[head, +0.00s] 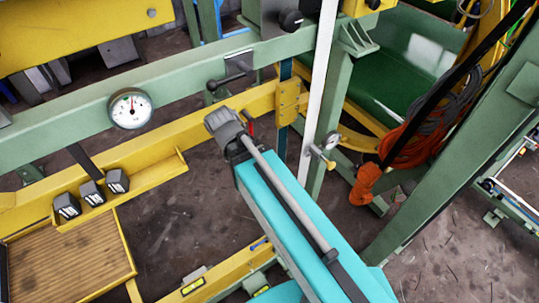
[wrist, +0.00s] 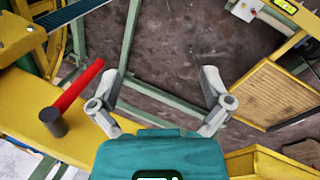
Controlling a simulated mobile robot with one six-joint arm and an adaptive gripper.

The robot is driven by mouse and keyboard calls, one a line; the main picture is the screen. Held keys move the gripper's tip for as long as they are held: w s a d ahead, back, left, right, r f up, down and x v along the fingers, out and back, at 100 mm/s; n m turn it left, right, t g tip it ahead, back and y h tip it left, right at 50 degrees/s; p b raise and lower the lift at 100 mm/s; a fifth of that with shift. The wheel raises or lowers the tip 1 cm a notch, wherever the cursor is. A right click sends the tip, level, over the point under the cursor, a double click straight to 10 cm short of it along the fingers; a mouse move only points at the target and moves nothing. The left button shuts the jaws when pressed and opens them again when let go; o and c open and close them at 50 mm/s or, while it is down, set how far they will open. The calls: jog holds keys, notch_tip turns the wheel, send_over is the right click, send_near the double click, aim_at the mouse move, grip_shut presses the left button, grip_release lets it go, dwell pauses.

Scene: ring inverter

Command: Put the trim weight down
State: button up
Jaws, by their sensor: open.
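Three dark grey blocks with white markings (head: 92,192), which look like trim weights, stand in a row on the yellow ledge (head: 150,177) at the left of the head view. My gripper (wrist: 161,76) is open in the wrist view, with nothing between its two grey fingers but a view of the floor. In the head view its grey end (head: 225,127) is over the yellow beam, right of the blocks and apart from them; the fingertips cannot be made out there.
A red-handled tool with a dark cylindrical head (wrist: 54,122) is at the yellow beam, left of my fingers. A round dial (head: 130,108) is on the green beam. A wooden slatted panel (head: 68,262) lies below the blocks. An orange cable coil (head: 405,142) hangs right.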

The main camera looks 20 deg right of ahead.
jog(key=s+d+m+g+y, duration=0.1)
jog(key=s+d+m+y, duration=0.1)
jog(key=d+m, duration=0.6)
jog(key=shift+s+d+f+g, duration=0.3)
jog(key=shift+d+f, duration=0.05)
jog(key=shift+d, duration=0.2)
notch_tip(320, 180, down, 24)
jog(key=b, duration=2.4)
jog(key=shift+a, duration=0.1)
jog(key=shift+c, duration=0.3)
dwell(0.6)
